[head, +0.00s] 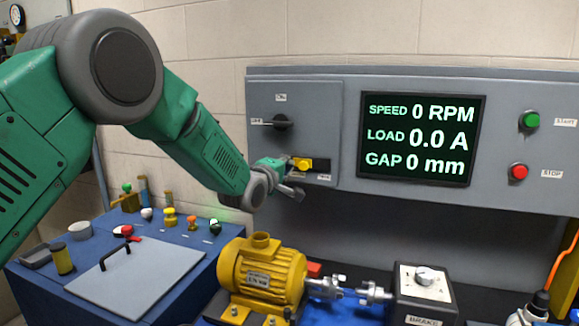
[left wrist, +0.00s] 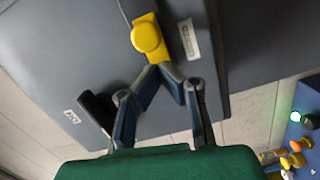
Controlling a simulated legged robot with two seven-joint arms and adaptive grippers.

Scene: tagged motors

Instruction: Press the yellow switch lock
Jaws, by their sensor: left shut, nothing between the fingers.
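The yellow switch lock (head: 303,164) is mounted on the lower part of the grey panel door (head: 330,110). In the left wrist view the lock's round yellow knob (left wrist: 149,38) sits just beyond my fingertips. My left gripper (head: 298,194) is in front of the panel, just below and beside the lock, partly overlapping its area in the head view. In the left wrist view the left gripper's fingers (left wrist: 163,70) meet at the tips, shut and empty, by the lower edge of the lock. I cannot tell whether they touch it. My right gripper is not in view.
A black rotary handle (head: 281,122) is above left of the lock. A screen (head: 420,138), green button (head: 529,121) and red button (head: 518,172) are to the right. A yellow motor (head: 262,277) and brake box (head: 424,283) stand below. A blue bench (head: 195,275) holds small parts.

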